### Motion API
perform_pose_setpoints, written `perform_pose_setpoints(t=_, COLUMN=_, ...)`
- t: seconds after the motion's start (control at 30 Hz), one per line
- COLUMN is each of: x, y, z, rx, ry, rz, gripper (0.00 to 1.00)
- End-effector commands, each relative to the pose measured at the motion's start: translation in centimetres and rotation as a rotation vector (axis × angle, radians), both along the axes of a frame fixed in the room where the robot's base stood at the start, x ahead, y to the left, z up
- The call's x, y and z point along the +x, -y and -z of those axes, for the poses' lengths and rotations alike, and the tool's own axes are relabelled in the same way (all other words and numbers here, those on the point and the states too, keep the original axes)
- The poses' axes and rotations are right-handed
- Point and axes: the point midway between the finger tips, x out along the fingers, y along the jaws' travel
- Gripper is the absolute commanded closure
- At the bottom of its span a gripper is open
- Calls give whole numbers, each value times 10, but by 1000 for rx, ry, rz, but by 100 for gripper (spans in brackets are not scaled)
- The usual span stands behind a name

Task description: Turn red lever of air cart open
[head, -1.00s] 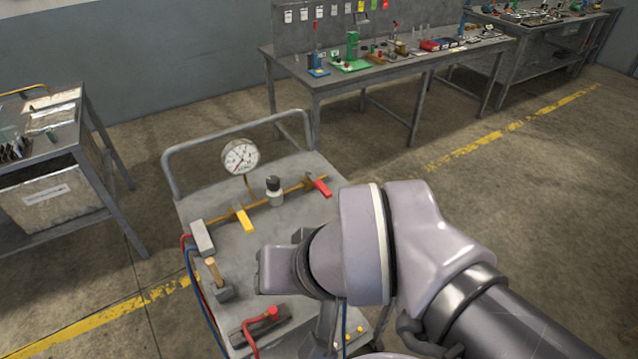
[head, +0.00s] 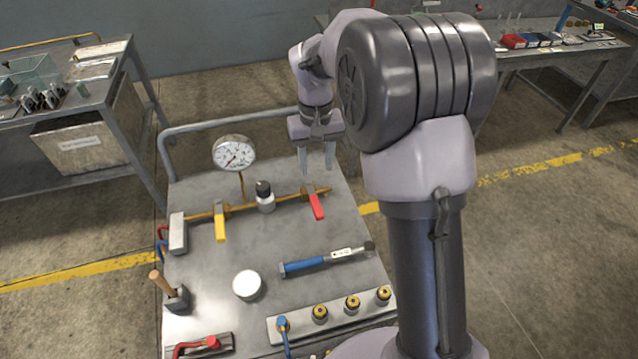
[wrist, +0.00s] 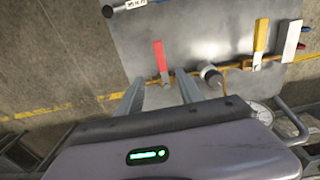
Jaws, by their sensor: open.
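The red lever (head: 316,206) sits on the brass pipe of the air cart (head: 280,232), at the pipe's right end. Its handle points toward the cart's front, across the pipe. In the wrist view the red lever (wrist: 160,56) stands just beyond the fingertips. My gripper (head: 317,172) is open and empty, pointing down above and a little behind the lever. Its two fingers (wrist: 160,87) show on either side of the lever's line in the wrist view, apart from it. A yellow lever (head: 220,222) also points forward on the same pipe, farther left.
A black-and-white knob (head: 265,196) stands between the levers, with a pressure gauge (head: 234,152) behind. A blue torque wrench (head: 325,260), a white round cap (head: 247,285) and a mallet (head: 168,287) lie nearer the front. The cart's rail (head: 230,121) runs along the back.

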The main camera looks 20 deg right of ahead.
Motion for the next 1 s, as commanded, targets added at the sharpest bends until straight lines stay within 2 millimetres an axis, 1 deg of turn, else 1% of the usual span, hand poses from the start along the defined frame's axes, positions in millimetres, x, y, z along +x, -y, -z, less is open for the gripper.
perform_pose_setpoints(t=0.03, x=-1, y=0, z=21, rx=1, ry=-4, rz=1, gripper=56)
perform_pose_setpoints(t=0.2, x=-1, y=0, z=75, rx=1, ry=-3, rz=2, gripper=56)
perform_pose_setpoints(t=0.3, x=-1, y=0, z=103, rx=0, ry=-3, rz=1, gripper=56)
perform_pose_setpoints(t=0.43, x=-1, y=0, z=130, rx=1, ry=-1, rz=3, gripper=56)
perform_pose_setpoints(t=0.5, x=-1, y=0, z=140, rx=1, ry=-1, rz=3, gripper=56)
perform_pose_setpoints(t=0.6, x=0, y=0, z=147, rx=0, ry=0, rz=2, gripper=56)
perform_pose_setpoints(t=0.87, x=0, y=0, z=147, rx=1, ry=0, rz=2, gripper=56)
perform_pose_setpoints(t=0.9, x=0, y=0, z=147, rx=1, ry=0, rz=2, gripper=60)
perform_pose_setpoints(t=0.97, x=0, y=0, z=147, rx=1, ry=0, rz=2, gripper=72)
perform_pose_setpoints(t=1.0, x=0, y=0, z=147, rx=1, ry=0, rz=2, gripper=80)
